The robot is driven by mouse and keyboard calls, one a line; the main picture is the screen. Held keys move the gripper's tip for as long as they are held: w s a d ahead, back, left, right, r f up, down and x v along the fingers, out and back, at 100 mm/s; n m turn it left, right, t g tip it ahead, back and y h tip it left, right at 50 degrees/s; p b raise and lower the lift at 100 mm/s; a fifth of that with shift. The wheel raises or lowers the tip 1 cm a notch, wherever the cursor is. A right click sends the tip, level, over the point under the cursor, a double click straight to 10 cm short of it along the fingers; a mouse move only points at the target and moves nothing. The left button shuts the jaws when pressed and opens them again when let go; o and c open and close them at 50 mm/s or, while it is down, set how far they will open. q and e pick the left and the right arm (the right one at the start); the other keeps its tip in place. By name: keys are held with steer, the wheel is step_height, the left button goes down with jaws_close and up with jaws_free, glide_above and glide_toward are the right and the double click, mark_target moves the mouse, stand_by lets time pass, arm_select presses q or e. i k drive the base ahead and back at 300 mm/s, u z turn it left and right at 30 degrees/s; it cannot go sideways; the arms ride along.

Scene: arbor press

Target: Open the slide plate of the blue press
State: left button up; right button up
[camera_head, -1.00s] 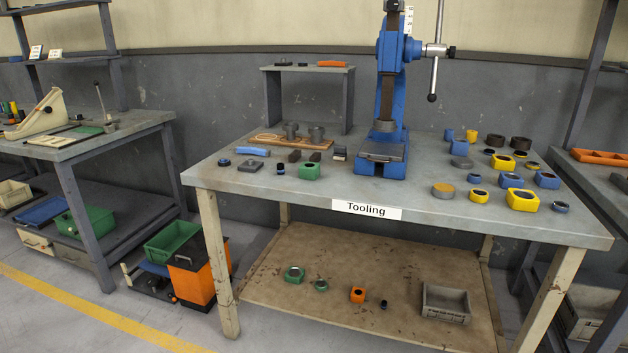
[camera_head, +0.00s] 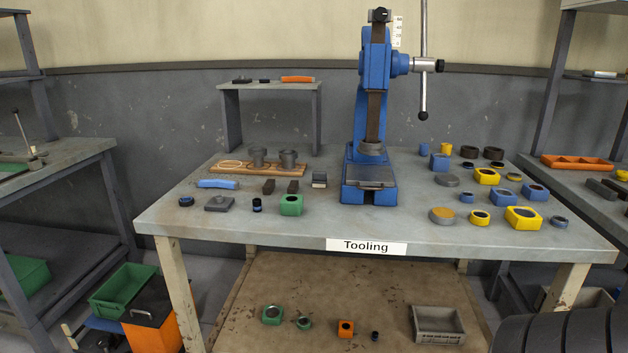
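The blue press (camera_head: 374,110) stands upright at the back middle of the table labelled Tooling. Its dark grey slide plate (camera_head: 370,176) lies on the blue base, below the ram. The press lever (camera_head: 424,70) hangs vertically on the right side of the press, with a dark knob at its lower end. Neither of my grippers shows in the head view. A dark ribbed shape at the lower right corner seems to be part of me.
The table (camera_head: 300,228) holds yellow and blue blocks (camera_head: 523,217) right of the press. A green block (camera_head: 291,205), a blue-handled tool (camera_head: 217,184) and a wooden board (camera_head: 230,168) lie left. A small shelf (camera_head: 230,120) stands behind. The table's front middle is clear.

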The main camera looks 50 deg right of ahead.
mark_target(359, 175)
steer(key=z, duration=0.35)
steer(key=i, duration=0.85)
steer(key=z, duration=1.2)
steer(key=i, duration=0.3)
steer(key=z, duration=0.3)
